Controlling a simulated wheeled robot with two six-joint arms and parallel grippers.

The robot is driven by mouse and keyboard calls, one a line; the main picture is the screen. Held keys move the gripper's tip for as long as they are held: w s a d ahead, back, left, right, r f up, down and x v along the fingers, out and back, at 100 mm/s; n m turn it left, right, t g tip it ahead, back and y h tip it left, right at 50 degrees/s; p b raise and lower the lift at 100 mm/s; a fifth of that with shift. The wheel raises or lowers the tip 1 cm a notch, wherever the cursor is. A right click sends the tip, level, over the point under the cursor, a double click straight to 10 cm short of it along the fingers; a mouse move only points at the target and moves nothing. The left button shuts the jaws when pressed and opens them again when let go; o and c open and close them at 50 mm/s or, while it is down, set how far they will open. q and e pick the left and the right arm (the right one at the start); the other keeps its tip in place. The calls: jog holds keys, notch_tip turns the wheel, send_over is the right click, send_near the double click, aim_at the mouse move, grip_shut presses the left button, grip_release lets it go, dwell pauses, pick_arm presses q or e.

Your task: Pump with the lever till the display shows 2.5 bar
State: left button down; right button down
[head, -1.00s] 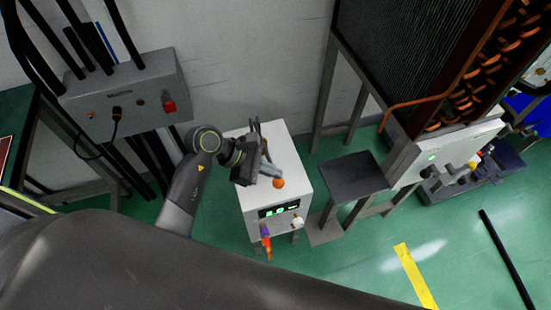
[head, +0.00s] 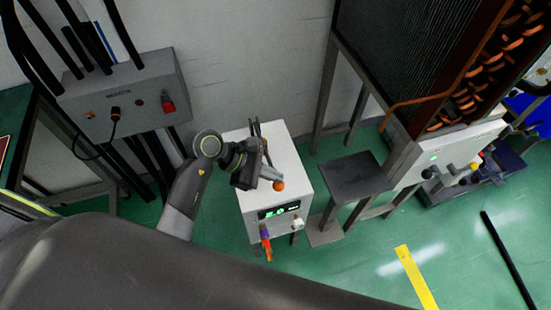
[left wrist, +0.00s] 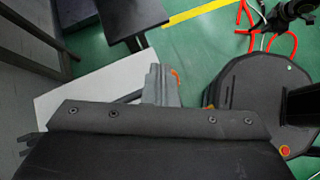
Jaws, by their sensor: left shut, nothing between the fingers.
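The white pump box (head: 290,160) stands low on the floor in the middle of the head view. Its green display (head: 279,211) on the front face is lit, but the digits are too small to read. The lever shows as an orange knob (head: 278,186) at the box's top front. My left gripper (head: 268,172) is over the top of the box, with its fingertips close to the knob; touching or apart I cannot tell. It is shut. In the left wrist view the fingers (left wrist: 161,86) show over the white top (left wrist: 95,88). My right gripper is not in view.
A dark stool-like stand (head: 355,178) is right of the box. A grey control box (head: 125,95) with a red switch is on the left. A large finned unit (head: 405,60) stands at the back right.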

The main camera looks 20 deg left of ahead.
aim_at(276, 186)
pick_arm(q)
jog(key=shift+s+d+f+b, duration=0.15)
jog(key=shift+s+f+b, duration=0.15)
jog(key=shift+f+b, duration=0.4)
jog(key=shift+s+d+f+b, duration=0.15)
jog(key=shift+s+f+b, duration=0.1)
jog(key=shift+f+b, duration=0.45)
dwell(1.3)
dwell(0.5)
jog(key=shift+w+a+r+p, duration=0.1)
jog(key=shift+w+r+p, duration=0.05)
jog(key=shift+r+p, duration=0.3)
jog(key=shift+w+a+r+p, duration=0.1)
jog(key=shift+w+r+p, duration=0.15)
jog(key=shift+r, duration=0.2)
jog(key=shift+w+a+r+p, duration=0.1)
jog(key=shift+r+p, duration=0.25)
jog(key=shift+r, duration=0.1)
jog(key=w+a+r+p, duration=0.2)
jog(key=w+r+p, duration=0.1)
jog(key=r, duration=0.4)
jog(key=shift+r+p, duration=0.4)
jog(key=shift+p, duration=0.25)
jog(key=shift+r, duration=0.1)
